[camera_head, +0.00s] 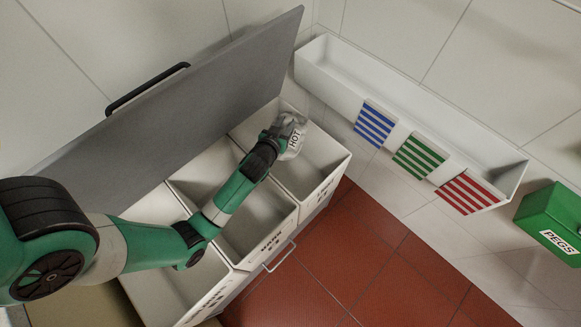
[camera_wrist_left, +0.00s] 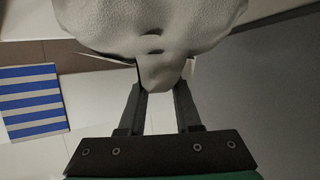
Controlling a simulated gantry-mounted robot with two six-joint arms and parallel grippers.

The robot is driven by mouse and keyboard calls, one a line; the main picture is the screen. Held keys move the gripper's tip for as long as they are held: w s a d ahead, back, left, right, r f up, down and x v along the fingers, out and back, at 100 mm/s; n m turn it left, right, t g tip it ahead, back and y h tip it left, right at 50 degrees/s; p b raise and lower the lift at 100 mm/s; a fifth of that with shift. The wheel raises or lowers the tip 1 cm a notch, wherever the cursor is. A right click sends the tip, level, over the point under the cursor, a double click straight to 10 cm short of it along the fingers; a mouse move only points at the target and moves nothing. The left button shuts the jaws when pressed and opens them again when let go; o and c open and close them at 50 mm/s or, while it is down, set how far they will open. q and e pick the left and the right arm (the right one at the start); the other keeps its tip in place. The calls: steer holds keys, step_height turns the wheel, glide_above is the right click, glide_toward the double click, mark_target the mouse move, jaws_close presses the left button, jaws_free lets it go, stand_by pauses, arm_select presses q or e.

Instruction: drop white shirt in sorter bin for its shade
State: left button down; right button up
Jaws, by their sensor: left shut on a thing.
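My left gripper (camera_head: 277,133) is shut on the white shirt (camera_head: 291,142), a bunched pale cloth. In the left wrist view the shirt (camera_wrist_left: 150,25) hangs between the two fingers of the left gripper (camera_wrist_left: 157,95) and spreads beyond them. In the head view the shirt is over the far right compartment (camera_head: 332,163) of the sorter; its exact height above the floor of that compartment cannot be told. The middle compartment (camera_head: 288,222) and the near left compartment (camera_head: 205,302) look empty where visible. My right gripper is not in view.
The sorter's grey lid (camera_head: 200,95) stands raised behind the compartments. A long white trough (camera_head: 400,95) with blue, green and red striped cards runs along the wall. A green PEGS box (camera_head: 552,215) is at the right. Red floor tiles (camera_head: 350,265) are clear.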

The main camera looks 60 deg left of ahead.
arm_select(q)
step_height(320, 180, down, 2)
steer(key=shift+f+b, duration=0.1)
steer(key=shift+b, duration=0.4)
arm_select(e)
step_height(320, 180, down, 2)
arm_select(q)
steer(key=c, duration=0.5)
jaws_free()
steer(key=shift+s+d+r, duration=0.15)
steer(key=shift+d+r, duration=0.05)
steer(key=shift+r, duration=0.05)
steer(key=p+v, duration=0.4)
steer(key=v, duration=0.7)
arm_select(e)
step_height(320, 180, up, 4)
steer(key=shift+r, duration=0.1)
